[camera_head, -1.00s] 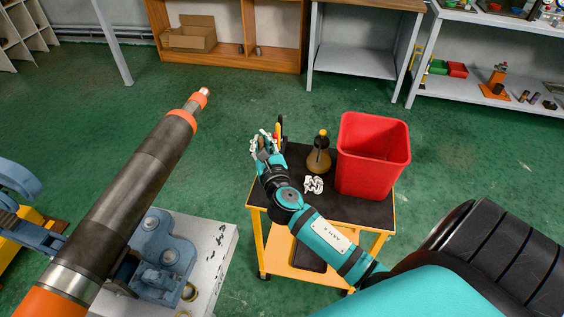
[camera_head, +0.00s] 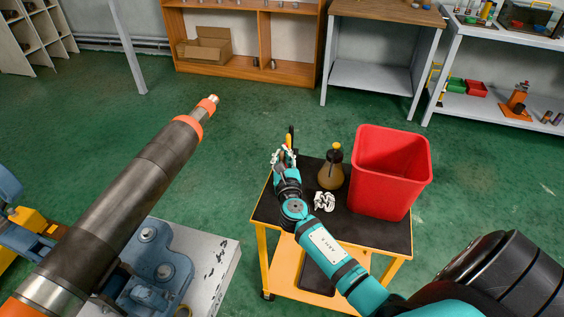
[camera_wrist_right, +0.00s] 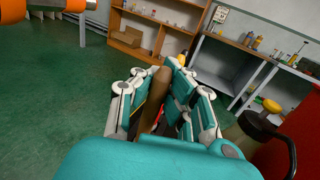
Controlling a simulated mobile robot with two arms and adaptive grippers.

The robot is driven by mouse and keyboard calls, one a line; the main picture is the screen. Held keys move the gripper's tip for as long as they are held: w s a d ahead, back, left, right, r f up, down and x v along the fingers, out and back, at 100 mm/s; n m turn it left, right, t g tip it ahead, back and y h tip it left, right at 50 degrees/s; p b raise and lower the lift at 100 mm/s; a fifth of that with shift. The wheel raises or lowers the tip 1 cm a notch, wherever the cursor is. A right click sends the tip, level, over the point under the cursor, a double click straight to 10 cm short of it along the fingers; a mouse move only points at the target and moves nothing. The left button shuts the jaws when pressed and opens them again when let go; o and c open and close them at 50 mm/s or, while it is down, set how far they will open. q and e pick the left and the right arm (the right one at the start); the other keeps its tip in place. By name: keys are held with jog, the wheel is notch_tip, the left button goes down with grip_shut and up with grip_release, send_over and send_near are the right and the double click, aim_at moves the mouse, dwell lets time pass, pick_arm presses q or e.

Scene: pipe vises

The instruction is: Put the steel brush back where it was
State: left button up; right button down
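My right gripper (camera_head: 285,155) is at the far left corner of the cart's black top (camera_head: 385,232). In the right wrist view its fingers (camera_wrist_right: 155,85) close around a brown handle (camera_wrist_right: 152,98), which I take for the steel brush; it lies lengthwise between them. A little red shows beside the handle. In the head view a narrow yellow and black piece (camera_head: 290,138) stands up just behind the fingers; I cannot tell whether it belongs to the brush. The bristles are hidden. My left gripper is out of view.
A large pipe (camera_head: 120,195) crosses the left side over a blue vise (camera_head: 155,262). Green floor lies open behind.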

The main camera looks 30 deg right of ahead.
jog(key=shift+f, duration=0.35)
jog(key=shift+f, duration=0.15)
jog(key=c, duration=1.5)
grip_release()
jog(key=shift+r, duration=0.35)
jog(key=shift+v, duration=6)
